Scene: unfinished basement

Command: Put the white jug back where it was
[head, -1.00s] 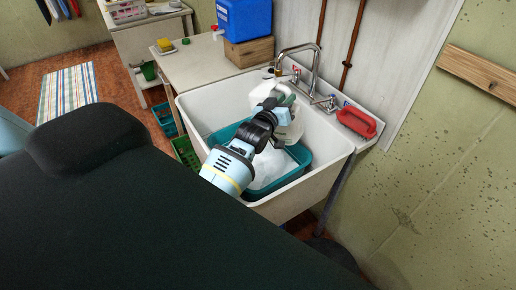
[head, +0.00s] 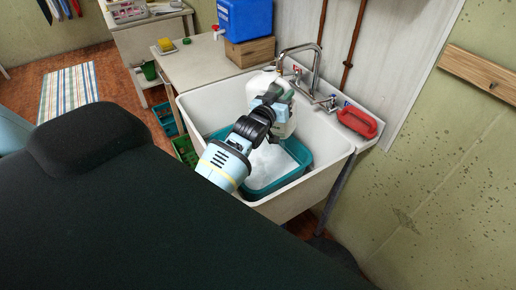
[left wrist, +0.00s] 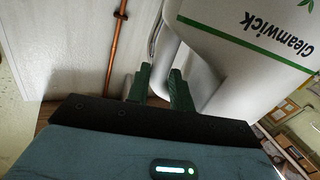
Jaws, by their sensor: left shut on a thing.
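The white jug (head: 257,86) is held over the white sink (head: 190,105), in front of the tap. The gripper hides part of the jug in the head view. My right gripper is not in view.
A teal basin (head: 304,155) with white suds sits in the sink below the jug. The metal tap (head: 315,62) stands behind.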

